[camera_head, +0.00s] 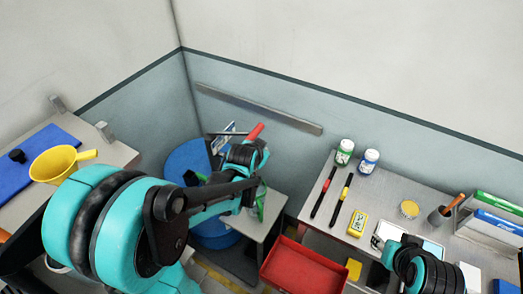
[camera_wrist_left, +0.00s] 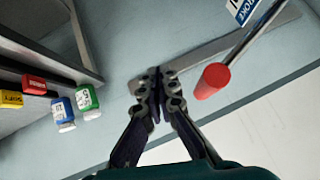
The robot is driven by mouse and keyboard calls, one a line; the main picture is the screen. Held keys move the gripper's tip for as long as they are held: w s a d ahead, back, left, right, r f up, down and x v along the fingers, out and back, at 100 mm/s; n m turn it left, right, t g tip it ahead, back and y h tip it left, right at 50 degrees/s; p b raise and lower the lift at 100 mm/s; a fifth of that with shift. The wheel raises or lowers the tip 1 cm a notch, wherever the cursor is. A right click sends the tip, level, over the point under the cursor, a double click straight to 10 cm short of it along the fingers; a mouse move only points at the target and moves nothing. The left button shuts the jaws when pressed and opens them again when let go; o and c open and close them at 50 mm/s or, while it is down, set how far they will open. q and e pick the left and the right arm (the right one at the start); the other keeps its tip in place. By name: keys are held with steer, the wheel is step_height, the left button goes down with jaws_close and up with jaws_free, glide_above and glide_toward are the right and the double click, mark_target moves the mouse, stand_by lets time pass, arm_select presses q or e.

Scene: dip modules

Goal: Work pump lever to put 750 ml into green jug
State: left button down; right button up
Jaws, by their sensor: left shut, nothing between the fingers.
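The pump lever's red grip (camera_head: 255,132) rises beside my left wrist in the head view. In the left wrist view the red grip (camera_wrist_left: 212,80) is on a thin metal rod, to the right of my left gripper (camera_wrist_left: 155,82). The left fingers are shut, empty and apart from the grip in the picture. The blue drum (camera_head: 187,158) stands behind my left arm, partly hidden. A green piece, seemingly of the green jug (camera_head: 262,203), shows at a small grey stand, mostly hidden by my left arm. My right wrist is at the lower right; its fingers cannot be made out.
A yellow dipper (camera_head: 58,163) lies on a blue mat on the left bench. A red tray (camera_head: 304,268) is right of the stand. The right bench (camera_head: 385,195) holds bottles, pens and boxes. A metal rail (camera_head: 258,108) runs along the wall.

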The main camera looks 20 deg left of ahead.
arm_select(q)
steer(key=p+v, duration=0.2)
steer(key=v, duration=0.5)
steer(key=shift+r, duration=0.15)
stand_by(0.7)
steer(key=s+d+f+n+g+b, duration=0.1)
steer(key=s+d+f+b, duration=0.1)
steer(key=s+f+b, duration=0.3)
steer(key=s+d+f+n+g+h+b, duration=0.1)
steer(key=s+d+f+b, duration=0.2)
steer(key=s, duration=0.7)
step_height(320, 180, down, 2)
steer(key=b, duration=0.4)
steer(key=shift+s+n+g, duration=0.25)
steer(key=shift+n+g, duration=0.05)
steer(key=shift+n, duration=0.1)
